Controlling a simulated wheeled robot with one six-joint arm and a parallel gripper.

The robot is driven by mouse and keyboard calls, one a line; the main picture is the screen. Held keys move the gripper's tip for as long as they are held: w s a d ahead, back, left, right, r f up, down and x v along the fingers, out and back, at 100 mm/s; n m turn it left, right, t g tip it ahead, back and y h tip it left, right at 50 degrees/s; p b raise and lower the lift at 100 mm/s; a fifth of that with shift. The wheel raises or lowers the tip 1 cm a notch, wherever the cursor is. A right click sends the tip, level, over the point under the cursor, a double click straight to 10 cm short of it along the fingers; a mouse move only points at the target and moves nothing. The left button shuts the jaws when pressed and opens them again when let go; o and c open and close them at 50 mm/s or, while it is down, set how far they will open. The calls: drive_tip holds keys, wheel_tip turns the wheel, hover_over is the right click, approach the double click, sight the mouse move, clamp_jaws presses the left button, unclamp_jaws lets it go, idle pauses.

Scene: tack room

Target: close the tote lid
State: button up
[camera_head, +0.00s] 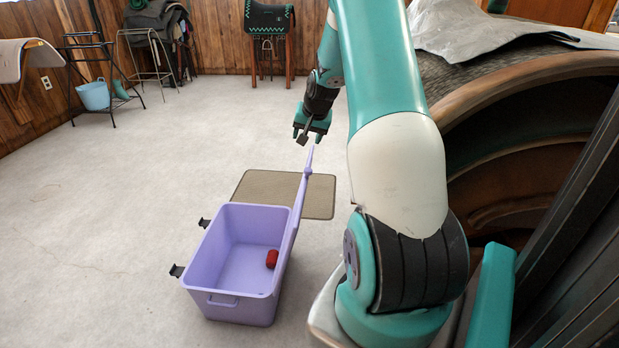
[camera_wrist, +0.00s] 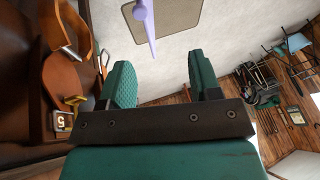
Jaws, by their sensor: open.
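The purple tote (camera_head: 240,309) stands on the floor, open at the top, with a red object (camera_head: 272,259) inside against its right wall. Its purple lid (camera_head: 298,205) stands up steeply along the tote's right side, seen nearly edge-on. Two black latches (camera_head: 177,270) stick out on the left side. My gripper (camera_head: 307,140) is open and empty near the lid's upper far end. In the wrist view my gripper (camera_wrist: 163,80) shows two green fingers apart, with the purple lid edge (camera_wrist: 147,22) beyond them. I cannot tell whether a finger touches the lid.
A brown mat (camera_head: 318,198) lies on the floor behind the tote. A large dark wooden piece with a curved rim (camera_head: 500,90) is close on the right. Racks, a blue bucket (camera_head: 93,95) and a saddle stand (camera_head: 270,45) are along the back walls. Floor left of the tote is clear.

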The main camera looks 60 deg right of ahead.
sight(309, 170)
drive_tip(key=shift+m+h, duration=0.3)
drive_tip(key=shift+m, duration=0.2)
drive_tip(key=s+d+x, duration=0.1)
drive_tip(key=x, duration=0.5)
drive_tip(key=s+d+x, duration=0.1)
drive_tip(key=x, duration=0.5)
drive_tip(key=s+d+x, duration=0.1)
drive_tip(key=x, duration=0.6)
drive_tip(key=shift+w+f, duration=0.15)
drive_tip(key=shift+f, duration=0.2)
